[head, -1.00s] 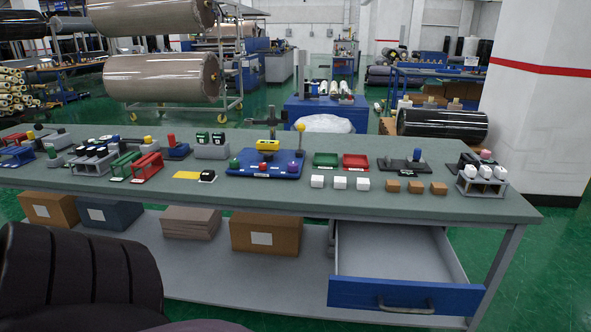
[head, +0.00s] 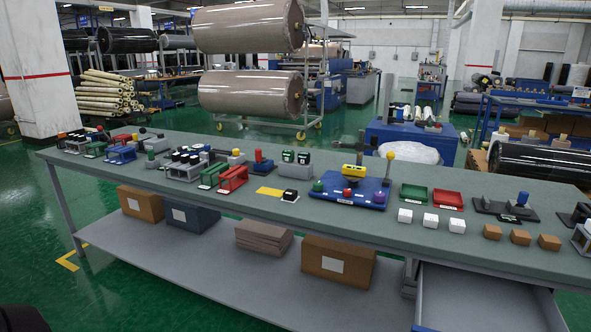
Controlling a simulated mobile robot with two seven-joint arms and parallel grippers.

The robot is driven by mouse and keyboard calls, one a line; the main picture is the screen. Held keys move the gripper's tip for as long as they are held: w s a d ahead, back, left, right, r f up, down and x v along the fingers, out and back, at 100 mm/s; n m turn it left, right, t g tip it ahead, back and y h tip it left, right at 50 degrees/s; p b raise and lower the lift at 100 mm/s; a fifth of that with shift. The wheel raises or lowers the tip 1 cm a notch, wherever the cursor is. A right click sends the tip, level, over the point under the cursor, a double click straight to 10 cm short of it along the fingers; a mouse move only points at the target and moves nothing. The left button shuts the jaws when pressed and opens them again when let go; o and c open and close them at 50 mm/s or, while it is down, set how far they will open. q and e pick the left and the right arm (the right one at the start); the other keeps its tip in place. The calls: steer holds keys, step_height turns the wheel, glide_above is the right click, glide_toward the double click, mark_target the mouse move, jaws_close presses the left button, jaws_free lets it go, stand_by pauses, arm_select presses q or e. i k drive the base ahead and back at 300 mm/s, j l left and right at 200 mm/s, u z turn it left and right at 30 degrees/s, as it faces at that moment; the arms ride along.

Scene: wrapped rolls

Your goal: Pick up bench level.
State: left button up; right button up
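A small yellow block-like tool with a dark marking, which looks like the bench level (head: 353,171), sits at the back of a blue tray (head: 330,198) on the long workbench. The tray also holds a green, a red and a purple knob-like piece in front of it. A post with a yellow ball top stands just right of the yellow tool. Neither of my grippers shows in the head view.
The grey-green workbench (head: 262,222) carries several coloured racks on the left. White blocks and brown blocks (head: 520,237) lie right of the tray. An open drawer (head: 475,300) juts out at the lower right.

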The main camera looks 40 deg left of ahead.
mark_target(348, 170)
steer(key=u, duration=1)
steer(key=i+j, duration=0.2)
steer(key=j, duration=0.15)
steer(key=i+j, duration=0.2)
steer(key=j, duration=0.2)
steer(key=i+j, duration=0.2)
steer(key=j, duration=0.15)
steer(key=i+j, duration=0.2)
steer(key=j, duration=0.2)
steer(key=i+j, duration=0.2)
steer(key=j, duration=0.15)
steer(key=i+j+z, duration=0.1)
steer(key=j, duration=0.3)
steer(key=i+j, duration=0.3)
